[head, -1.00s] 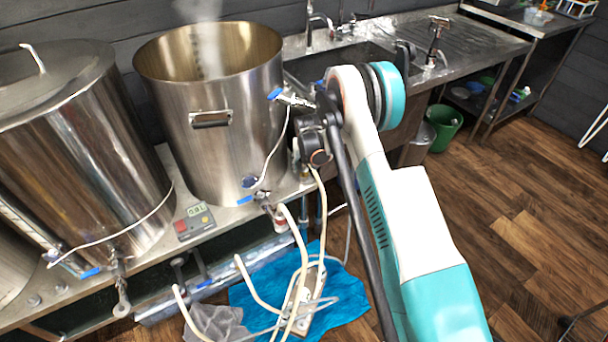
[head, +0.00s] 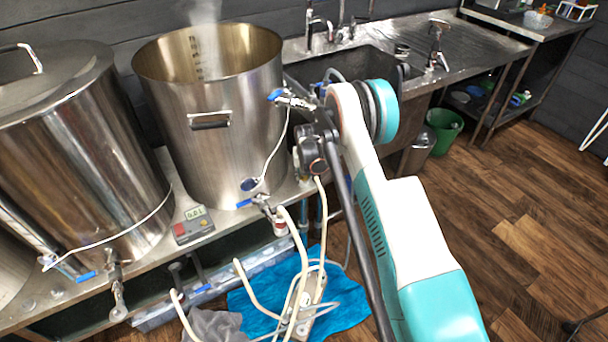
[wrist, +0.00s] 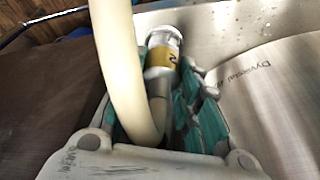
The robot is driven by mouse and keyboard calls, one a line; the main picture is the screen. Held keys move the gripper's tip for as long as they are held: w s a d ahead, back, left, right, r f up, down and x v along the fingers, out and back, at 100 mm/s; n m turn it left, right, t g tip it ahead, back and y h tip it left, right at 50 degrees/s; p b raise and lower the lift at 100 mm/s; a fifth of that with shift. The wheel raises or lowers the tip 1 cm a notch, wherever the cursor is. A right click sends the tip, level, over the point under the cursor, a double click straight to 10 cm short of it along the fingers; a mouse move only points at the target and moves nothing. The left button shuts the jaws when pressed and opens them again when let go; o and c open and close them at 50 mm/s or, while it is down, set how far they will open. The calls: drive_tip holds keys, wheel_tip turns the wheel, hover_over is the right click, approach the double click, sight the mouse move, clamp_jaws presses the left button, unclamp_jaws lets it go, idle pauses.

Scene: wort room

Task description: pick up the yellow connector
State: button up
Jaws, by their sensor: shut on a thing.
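The yellow connector (wrist: 161,58) shows in the wrist view as a short fitting with a yellow band and a pale, shiny end. It sits between the teal-padded fingers of my gripper (wrist: 172,88), which is shut on it. A cream hose (wrist: 116,60) passes in front of the grip and hides the connector's lower part. In the head view, my dark gripper (head: 311,158) is beside the open steel kettle's right side, and the connector cannot be made out there.
The open kettle (head: 225,150) steams on the bench, next to a lidded vessel (head: 80,170). A valve (head: 290,98) with a blue handle juts out close to my gripper. Several hoses hang over a blue cloth (head: 345,300). The sink (head: 365,65) is behind; wooden floor is free at right.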

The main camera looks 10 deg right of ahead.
drive_tip(key=shift+r, duration=0.15)
wheel_tip(320, 180, up, 4)
drive_tip(key=shift+f+p, duration=0.2)
drive_tip(key=shift+p, duration=0.95)
drive_tip(key=s+d+p, duration=0.2)
drive_tip(key=s+d, duration=0.2)
drive_tip(key=d, duration=0.4)
drive_tip(key=s+d+p, duration=0.2)
drive_tip(key=s+d, duration=0.2)
drive_tip(key=d, duration=0.4)
drive_tip(key=shift+f, duration=0.2)
drive_tip(key=shift+s, duration=0.1)
drive_tip(key=shift+r, duration=0.15)
drive_tip(key=shift+r+p, duration=0.75)
drive_tip(key=shift+r, duration=1.4)
